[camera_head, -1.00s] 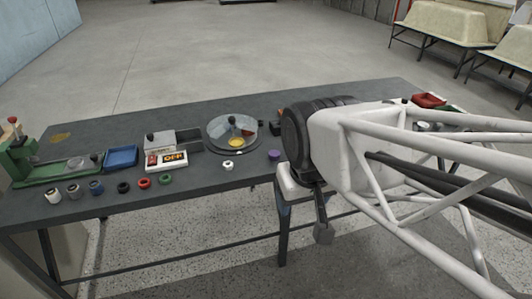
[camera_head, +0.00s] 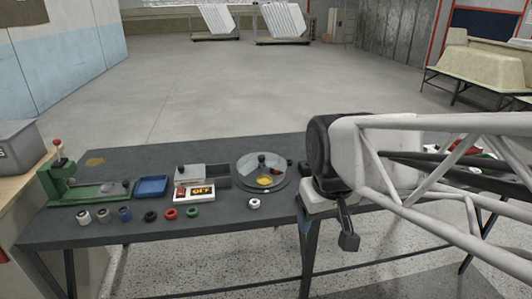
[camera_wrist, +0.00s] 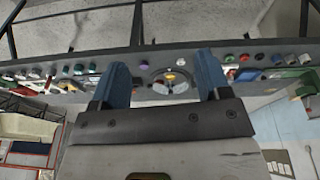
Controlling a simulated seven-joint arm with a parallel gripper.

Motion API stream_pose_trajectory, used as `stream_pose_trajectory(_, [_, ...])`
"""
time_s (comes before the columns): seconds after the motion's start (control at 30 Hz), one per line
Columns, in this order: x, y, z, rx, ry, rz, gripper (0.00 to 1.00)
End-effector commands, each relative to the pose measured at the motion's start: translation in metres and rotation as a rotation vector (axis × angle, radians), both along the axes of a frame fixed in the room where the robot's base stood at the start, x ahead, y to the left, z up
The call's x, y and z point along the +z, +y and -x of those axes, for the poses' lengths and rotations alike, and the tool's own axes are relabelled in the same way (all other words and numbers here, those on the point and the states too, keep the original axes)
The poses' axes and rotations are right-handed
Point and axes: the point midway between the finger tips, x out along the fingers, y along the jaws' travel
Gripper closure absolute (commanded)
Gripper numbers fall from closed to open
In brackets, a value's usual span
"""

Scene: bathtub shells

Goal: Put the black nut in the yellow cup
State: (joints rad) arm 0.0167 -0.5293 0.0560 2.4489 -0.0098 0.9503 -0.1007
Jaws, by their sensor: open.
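The black nut (camera_head: 150,216) lies on the dark table near its front edge, in a row between a blue nut and a red nut. It shows small in the wrist view (camera_wrist: 259,56), right of my fingers. The yellow cup (camera_head: 264,181) appears as a small yellow shape in the round dish; it also shows in the wrist view (camera_wrist: 170,77) between my fingers, farther off. My gripper (camera_wrist: 163,75) is open and empty, with two blue fingers apart. In the head view it hangs in front of the table edge (camera_head: 348,241), right of the nut and the cup.
The round dish (camera_head: 240,175) stands right of a box with an OFF display (camera_head: 202,191). A blue tray (camera_head: 151,186) and a green fixture (camera_head: 85,194) are at left. Red (camera_head: 171,213), green (camera_head: 192,211) and white (camera_head: 254,203) nuts lie nearby.

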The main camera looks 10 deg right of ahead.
Motion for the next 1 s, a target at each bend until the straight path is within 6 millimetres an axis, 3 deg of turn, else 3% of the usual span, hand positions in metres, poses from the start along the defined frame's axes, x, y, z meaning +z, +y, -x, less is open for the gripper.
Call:
stream_pose_trajectory(0.5, [0.032, -0.01, -0.113, 0.204, 0.034, 0.043, 0.3])
stream_pose_trajectory(1.0, [0.041, -0.023, -0.225, 0.404, 0.066, 0.078, 0.3])
